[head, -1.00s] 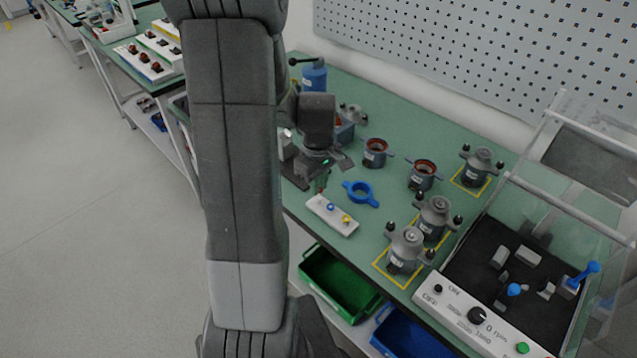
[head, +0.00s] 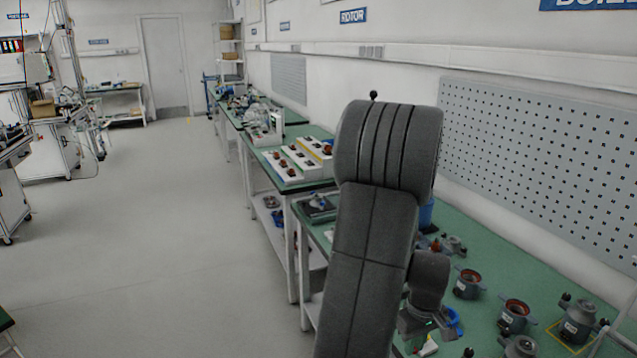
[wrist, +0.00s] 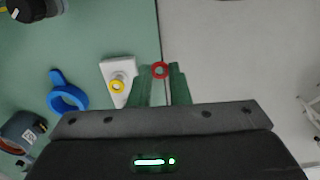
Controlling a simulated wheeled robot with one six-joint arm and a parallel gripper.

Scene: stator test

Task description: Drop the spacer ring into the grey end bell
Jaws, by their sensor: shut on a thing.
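A small red ring (wrist: 160,71), which I take for the spacer ring, sits between the fingertips of my gripper (wrist: 161,76) in the wrist view. The green fingers are shut on it, and it appears over the bench's front edge. In the head view my gripper (head: 430,322) is low in the picture, partly behind my arm; the ring cannot be made out there. A grey eared part (head: 452,245) at the back of the bench may be the grey end bell, but it is small and partly hidden.
A blue eared ring (wrist: 67,98) lies left of a white block (wrist: 117,80) bearing a yellow ring (wrist: 117,86). Stator housings (head: 468,283) (head: 514,314) and a closed motor (head: 577,322) stand along the green bench (head: 530,270). Pale floor (wrist: 240,60) lies beyond the edge.

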